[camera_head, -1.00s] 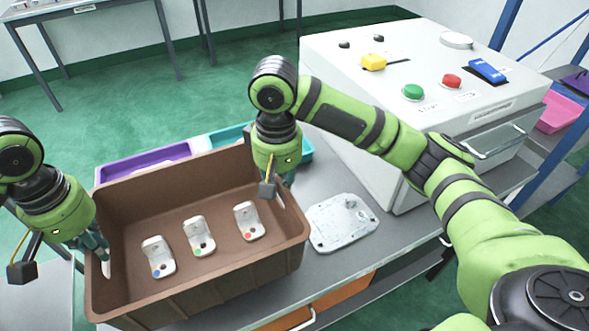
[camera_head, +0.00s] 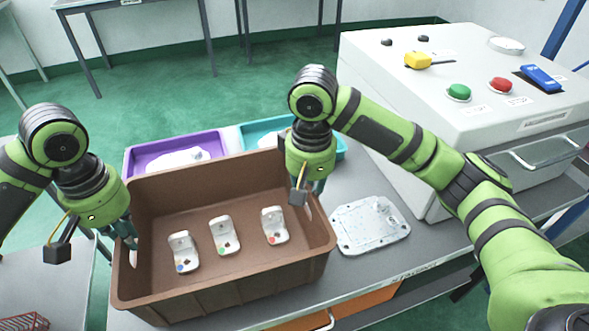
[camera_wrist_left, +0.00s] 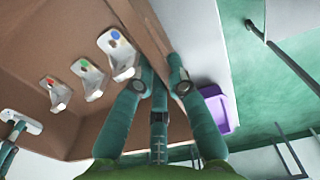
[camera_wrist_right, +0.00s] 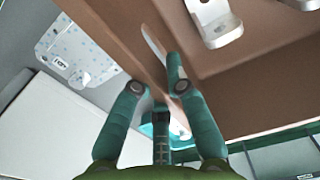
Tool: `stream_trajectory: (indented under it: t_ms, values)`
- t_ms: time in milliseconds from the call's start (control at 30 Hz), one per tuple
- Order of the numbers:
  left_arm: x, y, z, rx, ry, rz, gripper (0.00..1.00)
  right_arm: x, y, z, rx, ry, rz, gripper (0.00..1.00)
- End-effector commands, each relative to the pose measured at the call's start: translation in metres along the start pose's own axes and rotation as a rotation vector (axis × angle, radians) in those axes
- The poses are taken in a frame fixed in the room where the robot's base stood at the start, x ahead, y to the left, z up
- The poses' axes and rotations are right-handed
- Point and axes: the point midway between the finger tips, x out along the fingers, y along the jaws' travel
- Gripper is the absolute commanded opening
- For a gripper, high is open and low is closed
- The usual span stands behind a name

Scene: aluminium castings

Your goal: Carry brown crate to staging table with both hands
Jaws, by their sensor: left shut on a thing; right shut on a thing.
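The brown crate (camera_head: 215,285) sits on the grey workbench in the head view, with three white castings inside, marked with a blue (camera_head: 183,252), a green (camera_head: 223,235) and a red dot (camera_head: 274,225). My left gripper (camera_head: 130,245) is shut on the crate's left wall; the wall also shows between its fingers in the left wrist view (camera_wrist_left: 148,38). My right gripper (camera_head: 305,200) is shut on the crate's right wall, and the right wrist view shows the wall between its fingers (camera_wrist_right: 135,50). I cannot tell whether the crate's bottom touches the bench.
A purple tray (camera_head: 140,160) and a teal tray (camera_head: 262,132) lie behind the crate. A flat metal plate (camera_head: 368,224) lies right of it, beside a white machine (camera_head: 430,110) with buttons. Tables (camera_head: 150,8) stand far back. Green floor (camera_head: 150,100) lies open between.

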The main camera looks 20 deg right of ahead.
Motion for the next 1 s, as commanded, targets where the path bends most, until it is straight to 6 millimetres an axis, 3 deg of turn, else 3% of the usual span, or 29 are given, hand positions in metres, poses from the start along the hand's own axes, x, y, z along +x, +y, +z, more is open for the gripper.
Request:
stream_trajectory:
  t_ms: [133, 200, 233, 667, 1000]
  values:
    - [0.012, -0.001, -0.001, -0.002, 0.002, -0.002, 0.00, 0.012, 0.001, -0.001, 0.003, 0.001, 0.003, 0.00]
    - [0.009, -0.001, 0.000, -0.002, 0.000, -0.003, 0.35, 0.009, 0.001, 0.000, 0.003, 0.000, 0.003, 0.35]
    - [0.009, -0.001, 0.000, -0.002, 0.000, -0.003, 0.39, 0.009, 0.001, 0.000, 0.002, 0.000, 0.003, 0.39]
    - [0.002, 0.000, -0.001, 0.000, 0.002, -0.001, 0.39, 0.009, 0.000, 0.000, 0.000, 0.000, 0.001, 0.39]
    - [-0.058, -0.001, -0.001, -0.004, 0.007, -0.002, 0.39, 0.009, 0.000, 0.000, 0.000, 0.000, 0.000, 0.39]
